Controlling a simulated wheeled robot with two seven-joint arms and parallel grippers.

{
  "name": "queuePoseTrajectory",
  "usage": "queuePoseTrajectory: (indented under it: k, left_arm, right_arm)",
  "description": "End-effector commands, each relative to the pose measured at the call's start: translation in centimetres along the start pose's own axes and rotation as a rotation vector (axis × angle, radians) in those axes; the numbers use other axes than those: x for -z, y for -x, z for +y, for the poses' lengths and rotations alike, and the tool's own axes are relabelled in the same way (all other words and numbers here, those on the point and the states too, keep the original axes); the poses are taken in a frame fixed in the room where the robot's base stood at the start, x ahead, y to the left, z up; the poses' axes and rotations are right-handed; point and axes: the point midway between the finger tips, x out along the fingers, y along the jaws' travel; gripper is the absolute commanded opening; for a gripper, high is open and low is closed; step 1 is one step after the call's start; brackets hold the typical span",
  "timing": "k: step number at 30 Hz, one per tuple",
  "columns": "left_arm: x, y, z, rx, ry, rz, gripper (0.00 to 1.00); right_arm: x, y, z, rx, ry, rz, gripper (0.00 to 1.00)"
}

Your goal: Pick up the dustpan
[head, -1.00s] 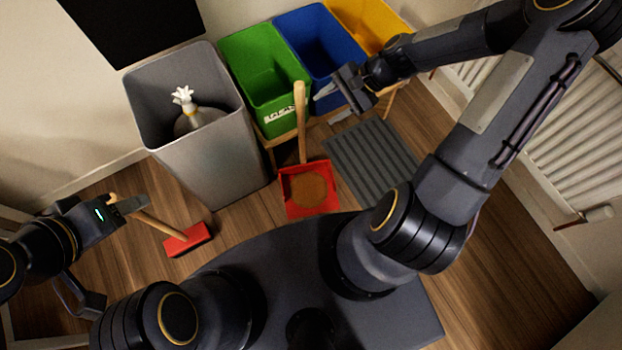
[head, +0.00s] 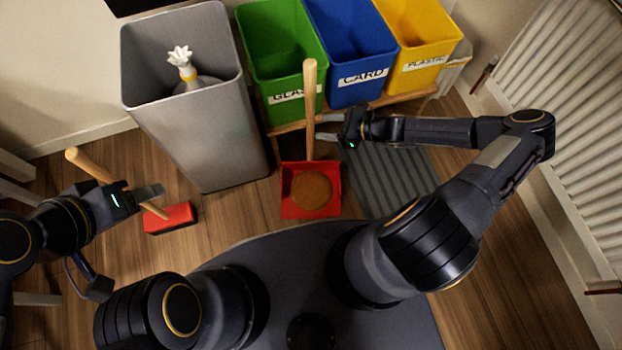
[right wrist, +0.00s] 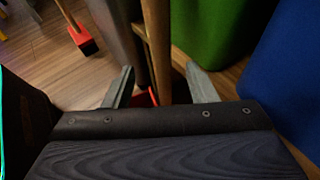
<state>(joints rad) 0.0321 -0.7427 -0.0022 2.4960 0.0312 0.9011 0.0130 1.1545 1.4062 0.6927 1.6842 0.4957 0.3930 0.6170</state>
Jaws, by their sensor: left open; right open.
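The red dustpan (head: 311,205) stands on the wooden floor with a brown round pile in its pan. Its wooden handle (head: 310,95) rises upright in front of the green bin. My right gripper (head: 322,137) is open beside the handle, fingers pointing left at it. In the right wrist view the handle (right wrist: 158,50) stands between and beyond the open fingertips (right wrist: 160,85); I cannot tell whether they touch it. The pan is mostly hidden there. My left gripper (head: 158,200) is open at the left, by the handle of the red brush (head: 171,218); no grip on it is visible.
A grey bin (head: 205,130) with a white-topped bottle stands left of the dustpan. Green (head: 290,97), blue (head: 365,92) and yellow (head: 425,68) bins stand on a wooden rack behind. A grey ribbed mat (head: 385,180) lies at right, near a white radiator (head: 565,100).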

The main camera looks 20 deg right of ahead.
Motion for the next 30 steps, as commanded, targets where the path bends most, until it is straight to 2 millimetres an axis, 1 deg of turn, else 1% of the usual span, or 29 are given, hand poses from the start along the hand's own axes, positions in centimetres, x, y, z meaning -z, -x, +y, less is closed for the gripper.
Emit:
queuePoseTrajectory:
  k: [1,3,6,9,14,17,26,27,30]
  left_arm:
    - [-0.4,-0.8,-0.3,0.000,0.000,0.000,0.48]
    - [-0.7,-1.4,-0.6,0.000,0.000,0.000,0.48]
    - [-0.9,-1.7,-0.8,0.000,0.000,-0.001,0.48]
    - [-0.9,-1.8,-0.8,0.000,0.000,0.000,0.48]
    - [-0.8,-1.6,-0.8,0.000,0.000,0.000,0.48]
    - [-0.8,-1.6,-0.8,0.000,0.000,0.000,0.48]
    - [-0.8,-1.6,-0.8,0.000,0.000,0.000,0.48]
    - [-0.8,-1.6,-0.8,0.000,0.000,0.000,0.48]
    - [-0.8,-1.6,-0.8,0.000,0.000,0.000,0.48]
  right_arm:
    - [0.5,-1.0,0.0,-0.004,0.001,-0.003,0.51]
    - [0.7,-2.2,-0.2,-0.003,0.001,-0.002,0.51]
    - [0.5,-3.5,-0.2,-0.002,0.001,-0.002,0.51]
    - [0.3,-4.1,-0.2,-0.002,0.001,-0.001,0.51]
    - [0.2,-4.0,-0.2,-0.001,0.001,0.000,0.51]
    - [0.2,-4.0,-0.2,-0.001,0.001,0.000,0.41]
    - [0.2,-4.0,-0.2,-0.001,0.001,0.000,0.02]
    - [0.2,-4.0,-0.2,-0.001,0.001,0.000,0.00]
    - [0.2,-4.0,-0.2,-0.001,0.001,0.000,0.00]
